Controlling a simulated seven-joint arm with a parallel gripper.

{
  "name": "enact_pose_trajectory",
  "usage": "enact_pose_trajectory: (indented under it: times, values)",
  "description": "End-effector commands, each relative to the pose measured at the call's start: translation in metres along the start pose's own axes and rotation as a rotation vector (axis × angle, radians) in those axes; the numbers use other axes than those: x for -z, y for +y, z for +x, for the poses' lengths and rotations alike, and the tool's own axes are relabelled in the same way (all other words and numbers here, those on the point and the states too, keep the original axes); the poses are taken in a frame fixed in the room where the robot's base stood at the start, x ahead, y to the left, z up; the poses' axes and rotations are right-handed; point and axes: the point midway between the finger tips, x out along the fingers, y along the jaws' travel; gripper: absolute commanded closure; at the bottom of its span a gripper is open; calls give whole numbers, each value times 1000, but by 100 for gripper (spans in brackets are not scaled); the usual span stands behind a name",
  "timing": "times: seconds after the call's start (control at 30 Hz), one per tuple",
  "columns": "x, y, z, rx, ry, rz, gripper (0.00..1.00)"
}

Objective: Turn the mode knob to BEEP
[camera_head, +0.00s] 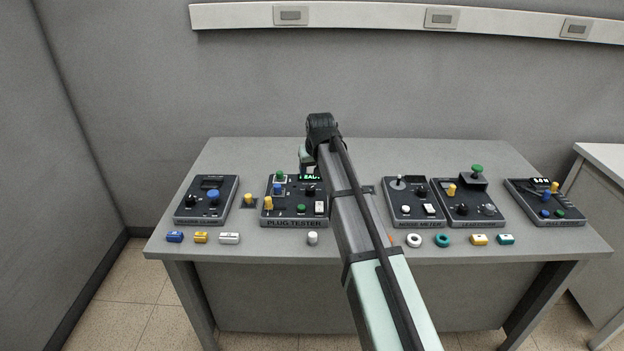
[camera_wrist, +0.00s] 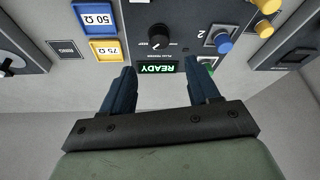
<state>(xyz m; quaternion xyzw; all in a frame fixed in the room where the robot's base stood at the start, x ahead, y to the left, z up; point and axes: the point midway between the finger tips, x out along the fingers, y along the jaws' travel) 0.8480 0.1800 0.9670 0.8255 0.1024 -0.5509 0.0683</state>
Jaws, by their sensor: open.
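The plug tester (camera_head: 293,214) is a dark panel on the table, left of my arm. Its mode knob (camera_wrist: 159,37) is round and black, with a pale pointer mark toward the lower left in the wrist view. Small labels flank it, too small to read surely. A lit display beside it (camera_wrist: 157,67) reads READY, upside down in the wrist view. My gripper (camera_wrist: 160,74) is open and empty, its dark fingers on either side of the display, apart from the knob. In the head view my gripper (camera_head: 307,160) is partly hidden behind my wrist.
Other panels stand left (camera_head: 207,200) and right (camera_head: 413,202). Loose coloured parts line the table's front edge. The rear of the table (camera_head: 240,158) is clear.

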Motion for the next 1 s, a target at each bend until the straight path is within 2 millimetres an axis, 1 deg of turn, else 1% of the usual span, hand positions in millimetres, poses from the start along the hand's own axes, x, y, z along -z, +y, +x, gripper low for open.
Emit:
enact_pose_trajectory:
  times: [0.03, 0.1, 0.2, 0.4, 0.83, 0.87, 0.93, 0.97, 1.0]
  values:
    - [0, 0, -9, 0, 1, 0, 40]
    - [0, 0, -19, 0, 2, 0, 40]
    - [0, 0, -30, 0, 0, 0, 40]
    - [0, 0, -43, 0, 0, 0, 40]
    - [0, -2, -43, 1, 2, -2, 40]
    - [0, -5, -42, 2, 5, -4, 40]
    - [1, -17, -36, 6, 20, -15, 40]
    - [1, -24, -33, 8, 30, -22, 40]
    - [2, -36, -26, 13, 47, -33, 40]
